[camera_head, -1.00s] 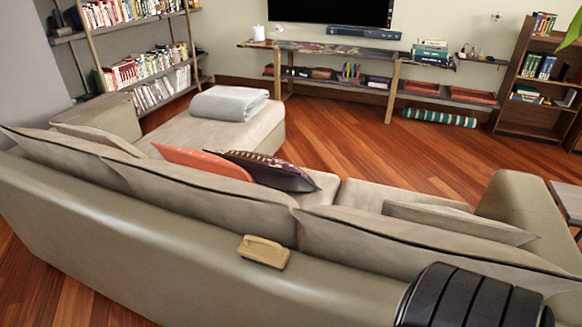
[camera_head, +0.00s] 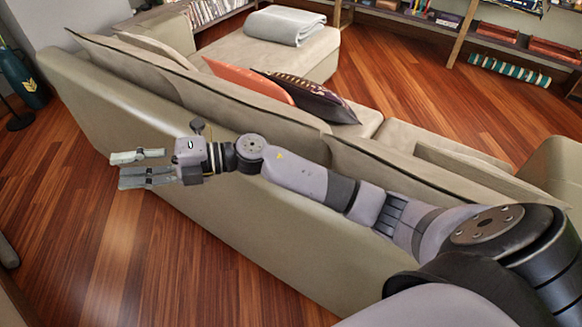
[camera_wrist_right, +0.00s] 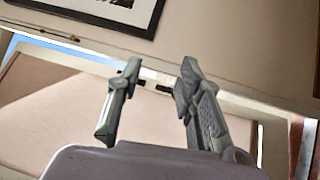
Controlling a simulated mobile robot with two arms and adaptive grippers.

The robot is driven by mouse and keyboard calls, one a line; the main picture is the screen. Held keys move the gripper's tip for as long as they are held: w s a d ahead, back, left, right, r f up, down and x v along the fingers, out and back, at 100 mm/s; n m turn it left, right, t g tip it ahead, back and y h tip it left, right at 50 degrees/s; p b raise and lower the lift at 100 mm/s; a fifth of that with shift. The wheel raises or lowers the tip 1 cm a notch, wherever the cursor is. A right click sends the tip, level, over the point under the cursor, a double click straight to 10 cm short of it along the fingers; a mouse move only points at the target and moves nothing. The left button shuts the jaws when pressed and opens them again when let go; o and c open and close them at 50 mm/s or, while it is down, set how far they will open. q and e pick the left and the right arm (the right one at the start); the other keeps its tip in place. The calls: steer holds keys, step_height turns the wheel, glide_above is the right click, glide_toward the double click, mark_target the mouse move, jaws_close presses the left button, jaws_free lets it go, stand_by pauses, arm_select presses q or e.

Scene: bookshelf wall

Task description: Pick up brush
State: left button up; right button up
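The brush does not show in any view now; my right arm covers the part of the sofa back where it lay. My right gripper (camera_head: 122,169) is open and empty, stretched out to the left over the floor behind the sofa (camera_head: 160,118). In the right wrist view, the two fingers of the right gripper (camera_wrist_right: 160,75) stand apart with nothing between them. My left gripper is not in view.
An orange cushion (camera_head: 247,80) and a dark patterned cushion (camera_head: 312,98) lie on the sofa. A grey folded blanket (camera_head: 285,25) lies on the chaise. A dark teal vase (camera_head: 24,80) stands at the far left. The wooden floor (camera_head: 130,250) behind the sofa is clear.

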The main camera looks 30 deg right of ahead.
steer(key=s+d+f+n+g+h, duration=0.4)
steer(key=d+n+g+h, duration=0.25)
steer(key=n+h, duration=0.25)
steer(key=w+d+r+m+t+h, duration=0.15)
steer(key=d+h, duration=0.45)
steer(key=d, duration=0.6)
steer(key=d+r+n+h, duration=0.1)
steer(key=d+r+h, duration=0.2)
steer(key=d+h, duration=0.55)
steer(key=d+f+y, duration=0.1)
steer(key=f, duration=0.2)
steer(key=d+f+y+p, duration=0.1)
steer(key=d+f, duration=0.1)
steer(key=f, duration=0.2)
steer(key=w+d+f+y, duration=0.1)
steer(key=d+f, duration=0.1)
steer(key=f, duration=0.2)
steer(key=shift+w+m, duration=0.1)
steer(key=shift+m, duration=0.15)
steer(key=f+p, duration=0.1)
steer(key=f, duration=0.1)
steer(key=d+f+p, duration=0.1)
steer(key=f, duration=0.1)
steer(key=shift+d+f, duration=0.2)
steer(key=shift+f, duration=0.45)
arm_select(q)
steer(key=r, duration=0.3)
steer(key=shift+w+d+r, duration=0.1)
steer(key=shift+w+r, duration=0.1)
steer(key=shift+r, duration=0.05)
